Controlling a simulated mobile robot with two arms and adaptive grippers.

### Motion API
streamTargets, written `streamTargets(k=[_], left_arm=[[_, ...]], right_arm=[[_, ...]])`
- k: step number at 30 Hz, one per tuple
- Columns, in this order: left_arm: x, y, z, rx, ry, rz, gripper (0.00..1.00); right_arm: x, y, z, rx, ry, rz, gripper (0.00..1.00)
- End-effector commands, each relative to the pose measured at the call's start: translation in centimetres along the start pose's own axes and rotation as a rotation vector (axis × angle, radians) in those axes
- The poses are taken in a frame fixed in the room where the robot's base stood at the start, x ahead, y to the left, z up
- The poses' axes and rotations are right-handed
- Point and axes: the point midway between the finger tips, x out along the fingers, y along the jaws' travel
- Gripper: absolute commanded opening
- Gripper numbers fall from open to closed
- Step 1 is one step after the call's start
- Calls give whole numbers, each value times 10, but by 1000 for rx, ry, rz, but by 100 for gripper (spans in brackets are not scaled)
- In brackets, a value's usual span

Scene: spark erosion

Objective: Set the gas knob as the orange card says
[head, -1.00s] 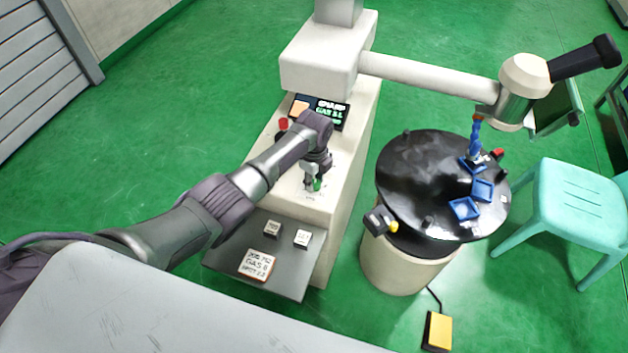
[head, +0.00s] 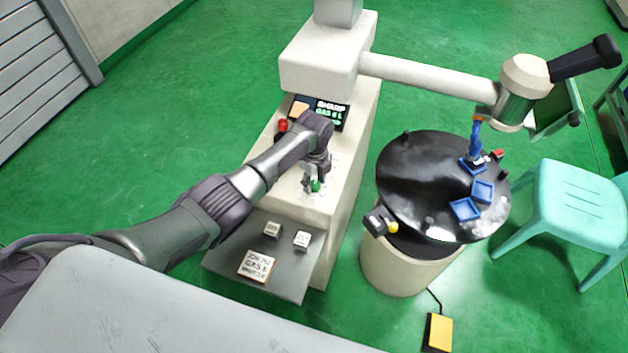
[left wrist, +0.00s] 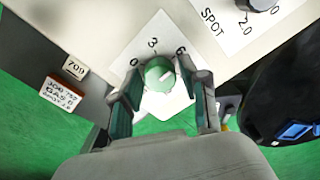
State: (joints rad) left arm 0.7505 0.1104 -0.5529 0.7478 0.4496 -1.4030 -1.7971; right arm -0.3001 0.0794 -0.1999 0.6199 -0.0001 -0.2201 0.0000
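The green gas knob (left wrist: 160,73) sits on a white dial plate marked 0, 3 and 6 in the left wrist view. A pale mark shows on its right half; its exact aim is hard to tell. The knob also shows in the head view (head: 315,186). My left gripper (left wrist: 165,88) has one finger on each side of the knob, with gaps visible, so it looks open. The orange-edged card (head: 257,265) lies on the grey shelf and seems to read GAS 6; it also shows in the left wrist view (left wrist: 60,97). My right gripper is out of view.
A small display (head: 330,113) shows SHARP and a blurred GAS reading. A black SPOT knob (left wrist: 258,5) is near the gas knob. Two small tags share the grey shelf (head: 222,255). A black-topped drum (head: 415,165) stands at right, with a turquoise stool (head: 575,195) beyond.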

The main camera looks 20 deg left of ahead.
Motion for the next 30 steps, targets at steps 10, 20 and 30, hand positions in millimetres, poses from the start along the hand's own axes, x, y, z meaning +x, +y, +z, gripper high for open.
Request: streamTargets(k=[10, 20, 30], left_arm=[[-1, 0, 1, -1, -2, 0, 60], [-43, -1, 2, 0, -3, -6, 60], [-107, -1, 1, 0, -3, -3, 60]], right_arm=[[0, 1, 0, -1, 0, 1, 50], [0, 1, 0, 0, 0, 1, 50], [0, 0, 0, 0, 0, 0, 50]])
